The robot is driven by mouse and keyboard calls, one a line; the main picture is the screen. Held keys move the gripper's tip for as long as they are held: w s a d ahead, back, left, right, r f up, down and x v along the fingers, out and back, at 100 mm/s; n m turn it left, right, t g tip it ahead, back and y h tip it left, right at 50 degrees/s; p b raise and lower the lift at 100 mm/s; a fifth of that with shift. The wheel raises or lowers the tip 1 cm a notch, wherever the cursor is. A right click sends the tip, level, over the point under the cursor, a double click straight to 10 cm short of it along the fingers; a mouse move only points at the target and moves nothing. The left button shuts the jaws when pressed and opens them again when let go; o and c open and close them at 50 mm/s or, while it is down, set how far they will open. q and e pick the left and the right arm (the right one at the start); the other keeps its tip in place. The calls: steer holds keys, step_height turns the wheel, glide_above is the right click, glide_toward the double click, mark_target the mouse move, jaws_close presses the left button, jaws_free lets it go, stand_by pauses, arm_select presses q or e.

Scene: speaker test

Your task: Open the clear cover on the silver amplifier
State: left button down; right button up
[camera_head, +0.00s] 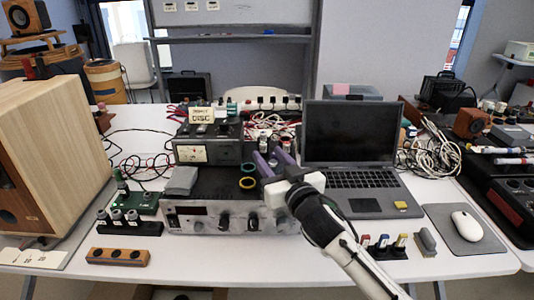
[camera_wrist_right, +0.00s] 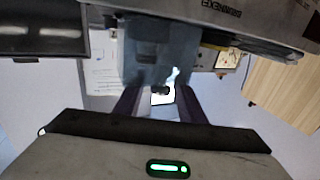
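The silver amplifier (camera_head: 196,222) stands on the white table, left of the laptop in the head view, with dark knobs on its front and a dark top. I cannot make out a clear cover on it in the head view. My right gripper (camera_head: 273,160) is above the amplifier's right rear part, its two purple fingers apart. In the right wrist view a bluish, see-through-looking piece (camera_wrist_right: 150,55) lies beyond the fingertips (camera_wrist_right: 158,98); I cannot tell whether it is the cover or whether they touch it. My left gripper is not in view.
A grey cloth-like item (camera_head: 181,181) and tape rolls (camera_head: 247,182) are on or over the amplifier top. A meter unit (camera_head: 208,150) stands behind it. The open laptop (camera_head: 350,135) is close on the right, a wooden speaker (camera_head: 75,150) on the left. Loose cables lie behind.

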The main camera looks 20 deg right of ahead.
steer(key=shift+w+a, duration=0.1)
steer(key=shift+w, duration=1)
jaws_close()
